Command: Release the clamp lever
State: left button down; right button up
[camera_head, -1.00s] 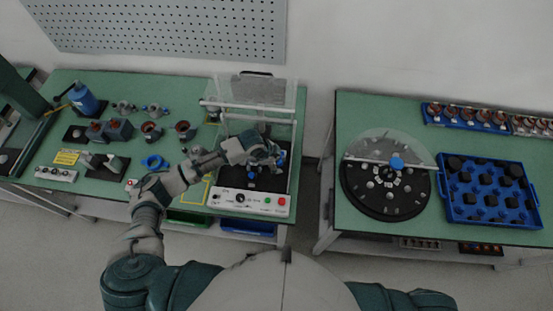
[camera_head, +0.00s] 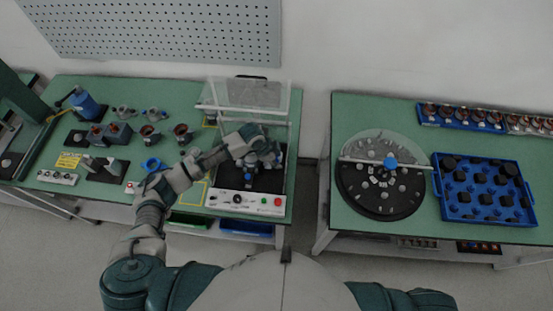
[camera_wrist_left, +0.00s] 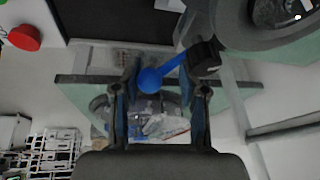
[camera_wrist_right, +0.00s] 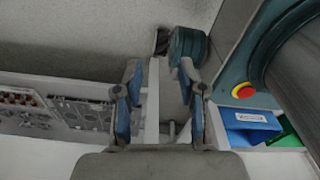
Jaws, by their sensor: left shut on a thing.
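The clamp lever is blue with a round ball knob (camera_wrist_left: 150,80); its arm runs up and right to a dark pivot in the left wrist view. My left gripper (camera_wrist_left: 160,110) is shut on the lever, with the knob between its fingers near the tips. In the head view my left gripper (camera_head: 272,157) is over the test fixture (camera_head: 225,178), and it hides the lever and part of the fixture. My right gripper (camera_wrist_right: 160,100) is open and empty in the right wrist view; it does not show in the head view.
A clear guard (camera_head: 252,95) stands raised behind the fixture. The white front panel (camera_head: 240,200) carries buttons. Motor parts and a blue ring (camera_head: 153,164) lie to the left. A gap separates this bench from the right bench with a round dial (camera_head: 380,190) and blue tray (camera_head: 485,215).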

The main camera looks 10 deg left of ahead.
pick_arm(q)
jog(key=shift+s+a+g+p, duration=0.15)
jog(key=shift+g+p, duration=0.15)
jog(key=shift+g, duration=0.4)
jog(key=shift+w+g, duration=0.35)
jog(key=shift+g, duration=0.05)
jog(key=shift+w+n+g+b, duration=0.4)
jog(key=shift+g+b, duration=0.1)
jog(key=shift+g, duration=0.5)
jog(key=shift+w+a+r+g, duration=0.1)
jog(key=shift+r+g, duration=0.05)
jog(key=shift+g, duration=0.15)
pick_arm(e)
jog(key=shift+d+r, duration=0.2)
jog(key=shift+d, duration=0.4)
pick_arm(q)
jog(key=c, duration=0.7)
grip_release()
jog(key=shift+o, duration=0.8)
jog(key=shift+w, duration=0.1)
jog(key=shift+w+a+r, duration=0.1)
jog(key=shift+a+r, duration=0.05)
pick_arm(e)
jog(key=shift+w+a+r, duration=0.1)
jog(key=shift+a, duration=0.05)
pick_arm(q)
jog(key=shift+r, duration=0.15)
